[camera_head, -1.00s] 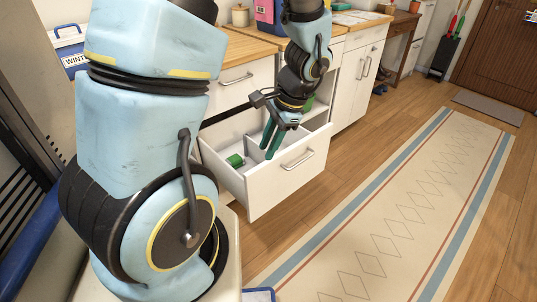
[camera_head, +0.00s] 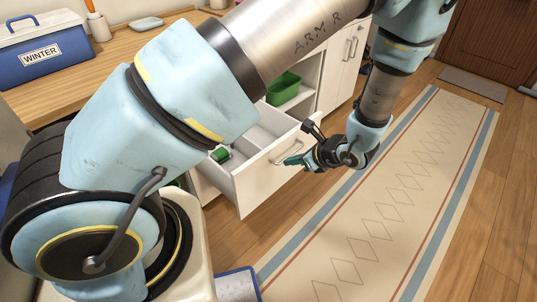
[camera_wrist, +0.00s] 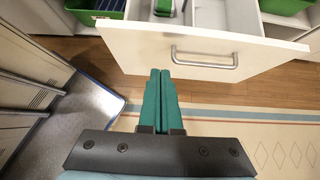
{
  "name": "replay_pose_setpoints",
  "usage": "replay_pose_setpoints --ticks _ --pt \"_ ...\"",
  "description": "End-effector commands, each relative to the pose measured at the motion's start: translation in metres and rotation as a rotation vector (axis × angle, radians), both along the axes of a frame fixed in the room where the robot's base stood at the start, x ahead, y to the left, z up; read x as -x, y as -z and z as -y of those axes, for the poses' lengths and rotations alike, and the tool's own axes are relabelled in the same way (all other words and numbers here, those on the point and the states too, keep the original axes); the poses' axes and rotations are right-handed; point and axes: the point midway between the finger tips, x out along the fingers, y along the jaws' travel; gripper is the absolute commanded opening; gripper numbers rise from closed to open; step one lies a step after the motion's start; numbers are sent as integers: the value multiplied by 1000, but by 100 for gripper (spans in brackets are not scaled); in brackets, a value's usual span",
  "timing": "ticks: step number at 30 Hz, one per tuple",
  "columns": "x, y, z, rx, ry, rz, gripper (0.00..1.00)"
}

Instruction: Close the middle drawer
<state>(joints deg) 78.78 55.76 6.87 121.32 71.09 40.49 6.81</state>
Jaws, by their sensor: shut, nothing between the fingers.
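The middle drawer (camera_head: 257,186) is a white drawer pulled out from the cabinet, with a grey bar handle (camera_head: 289,150) on its front. A green item (camera_head: 220,155) lies inside it, and grey dividers show. In the wrist view the drawer front (camera_wrist: 130,45) and its handle (camera_wrist: 204,58) are at the top. My gripper (camera_head: 292,160) is outside the drawer, in front of its face near the handle. Its green fingers (camera_wrist: 159,75) are together and empty, pointing at the drawer front just left of the handle. I cannot tell whether the tips touch the front.
A green bin (camera_head: 284,87) stands on an open shelf beyond the drawer. A blue box marked WINTER (camera_head: 42,52) sits on the wooden counter (camera_head: 100,72). A patterned rug (camera_head: 400,200) covers clear floor right of the drawer. A blue-edged mat (camera_head: 238,286) lies near my base.

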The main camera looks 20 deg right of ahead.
Motion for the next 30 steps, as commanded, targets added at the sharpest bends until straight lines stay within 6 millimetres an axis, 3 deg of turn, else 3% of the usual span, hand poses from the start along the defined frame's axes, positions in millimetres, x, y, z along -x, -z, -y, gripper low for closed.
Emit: replay_pose_setpoints --ticks 9,18,30 --pt "-41 45 -25 -3 -4 -2 0" --pt "-72 44 -40 0 -4 -1 0" --pt "-75 46 -42 2 -3 0 0"
